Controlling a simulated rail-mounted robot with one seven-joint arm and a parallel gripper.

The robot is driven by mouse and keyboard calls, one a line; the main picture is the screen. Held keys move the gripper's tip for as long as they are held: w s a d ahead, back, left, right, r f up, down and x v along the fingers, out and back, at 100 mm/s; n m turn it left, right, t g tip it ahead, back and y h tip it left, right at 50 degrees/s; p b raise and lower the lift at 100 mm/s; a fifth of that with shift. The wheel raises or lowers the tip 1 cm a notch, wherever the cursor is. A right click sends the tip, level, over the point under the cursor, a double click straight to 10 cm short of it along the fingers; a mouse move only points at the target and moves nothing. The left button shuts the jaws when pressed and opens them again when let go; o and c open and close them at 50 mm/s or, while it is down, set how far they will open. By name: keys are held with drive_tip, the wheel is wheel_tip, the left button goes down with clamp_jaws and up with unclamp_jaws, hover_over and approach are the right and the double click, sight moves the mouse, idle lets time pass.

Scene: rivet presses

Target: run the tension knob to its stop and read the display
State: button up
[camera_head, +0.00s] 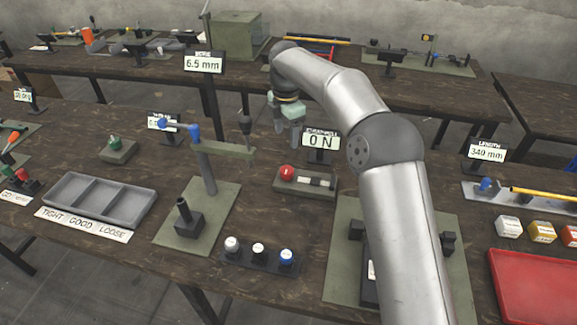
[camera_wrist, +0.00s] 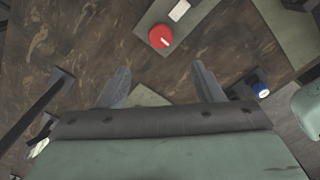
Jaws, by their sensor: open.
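A red round knob (camera_head: 286,173) sits on the left end of a small green-grey base (camera_head: 318,188) with a pale strip. The wrist view shows the same knob (camera_wrist: 162,37) from above, with a white mark across its face. A display (camera_head: 320,142) behind it reads "0 N"; its small heading is too blurred to read. My gripper (camera_head: 288,130) hangs behind and above the knob, to the left of the display. In the wrist view its two fingers (camera_wrist: 160,70) are spread and empty, with the knob ahead of them, apart from both.
A lever press (camera_head: 212,170) with a blue-ended handle stands left of the knob. A rack of several capped pegs (camera_head: 262,262) lies in front. A grey three-part tray (camera_head: 100,198) is at left. Other displays read "6.5 mm" (camera_head: 203,63) and "340 mm" (camera_head: 486,153). A red tray (camera_head: 535,285) is at right.

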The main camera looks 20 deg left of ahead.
sight(287, 169)
wheel_tip(287, 169, down, 13)
drive_tip(key=shift+f+p, duration=0.15)
drive_tip(key=shift+p, duration=0.65)
drive_tip(key=c, duration=1)
